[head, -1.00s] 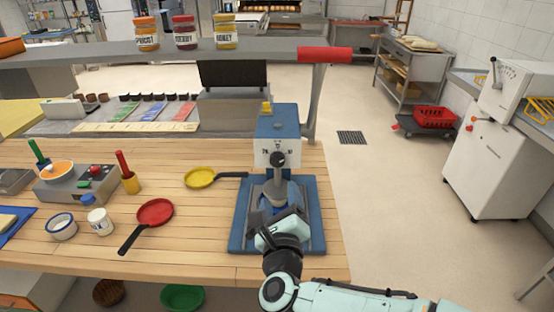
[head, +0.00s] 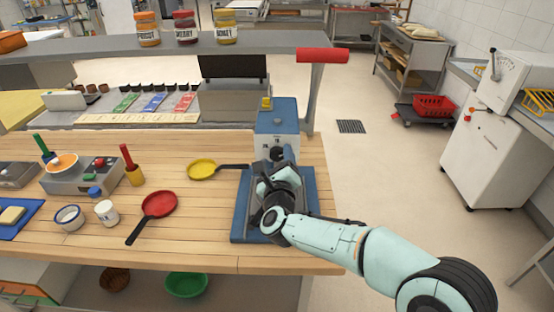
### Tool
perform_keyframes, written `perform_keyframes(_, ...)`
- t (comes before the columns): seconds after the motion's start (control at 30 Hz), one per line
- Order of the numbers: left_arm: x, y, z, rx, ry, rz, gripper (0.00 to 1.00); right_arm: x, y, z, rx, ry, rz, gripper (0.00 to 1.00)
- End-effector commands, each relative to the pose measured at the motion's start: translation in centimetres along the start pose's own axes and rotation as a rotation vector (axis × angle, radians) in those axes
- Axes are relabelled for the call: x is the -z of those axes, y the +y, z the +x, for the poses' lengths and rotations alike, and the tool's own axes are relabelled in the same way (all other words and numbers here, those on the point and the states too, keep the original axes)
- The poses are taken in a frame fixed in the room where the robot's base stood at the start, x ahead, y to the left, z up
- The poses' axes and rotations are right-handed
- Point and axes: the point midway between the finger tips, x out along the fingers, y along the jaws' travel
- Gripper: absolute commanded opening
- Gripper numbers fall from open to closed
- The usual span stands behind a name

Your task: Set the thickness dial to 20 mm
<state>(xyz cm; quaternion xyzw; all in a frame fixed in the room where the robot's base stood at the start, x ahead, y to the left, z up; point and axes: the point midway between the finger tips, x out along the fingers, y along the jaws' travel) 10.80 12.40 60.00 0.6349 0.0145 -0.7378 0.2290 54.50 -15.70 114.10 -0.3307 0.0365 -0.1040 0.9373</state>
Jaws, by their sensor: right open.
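A blue press-like machine (head: 278,117) stands on a blue base plate (head: 241,219) near the right end of the wooden worktop. Its pale front panel (head: 262,147) carries the dial. My right gripper (head: 282,160) is directly in front of the panel, pointing at it from the near side. The hand covers most of the panel, so the dial's pointer and numbers are hidden now. The gripper is open; I cannot tell whether its fingers touch or surround the knob. My left gripper is not in view.
A yellow pan (head: 202,169) and a red pan (head: 159,205) lie left of the machine. A grey shelf (head: 110,51) with several jars runs behind. A white cabinet machine (head: 490,160) stands at the right, across open floor.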

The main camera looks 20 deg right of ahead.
Motion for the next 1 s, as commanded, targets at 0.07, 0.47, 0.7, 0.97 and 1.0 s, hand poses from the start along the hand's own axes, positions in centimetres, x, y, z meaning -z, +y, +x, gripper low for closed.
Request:
perform_keyframes(0.07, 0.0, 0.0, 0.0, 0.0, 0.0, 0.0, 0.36, 0.0, 0.0, 0.0, 0.0, 0.0, 0.0, 0.67)
perform_keyframes(0.47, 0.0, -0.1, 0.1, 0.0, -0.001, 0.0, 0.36, 0.0, 0.0, -0.1, -0.001, 0.0, -0.008, 0.11)
perform_keyframes(0.7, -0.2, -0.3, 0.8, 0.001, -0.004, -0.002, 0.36, 0.0, 0.1, -0.1, -0.004, 0.002, -0.082, 0.11)
perform_keyframes(0.97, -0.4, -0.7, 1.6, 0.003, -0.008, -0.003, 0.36, 0.0, 0.1, -0.1, -0.01, 0.012, -0.278, 0.11)
perform_keyframes(1.0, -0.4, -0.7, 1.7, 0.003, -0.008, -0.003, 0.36, 0.0, 0.1, -0.1, -0.012, 0.013, -0.315, 0.11)
